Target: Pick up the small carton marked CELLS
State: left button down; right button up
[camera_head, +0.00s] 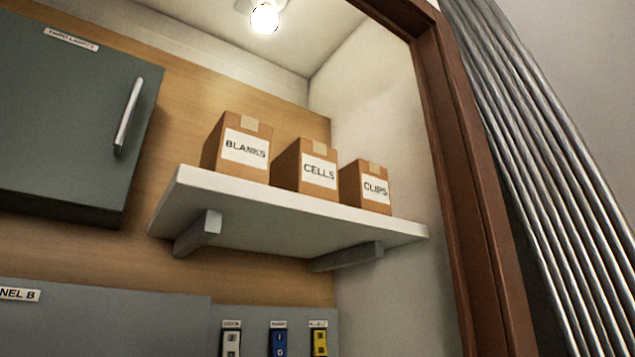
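The small brown carton marked CELLS (294,179) stands upright on a white wall shelf (200,192). It is the middle one of three cartons, with a white label on its front and a strip of tape at its top edge. The carton marked BLANKS (222,162) stands to its left and the carton marked CLIPS (354,190) to its right. The CELLS carton's left and front faces show; its back is hidden. Neither of my grippers is in view.
A grey-green cabinet (60,120) with a metal handle hangs left of the shelf. Grey panels with several labelled switches (278,343) sit below. A brown door frame (455,150) and a ribbed grey surface (550,180) bound the right side. A lit bulb (264,18) is overhead.

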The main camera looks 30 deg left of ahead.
aim_at(307, 168)
jog(key=u, duration=1.75)
jog(key=k, duration=0.65)
jog(key=z, duration=0.55)
jog(key=i, duration=0.5)
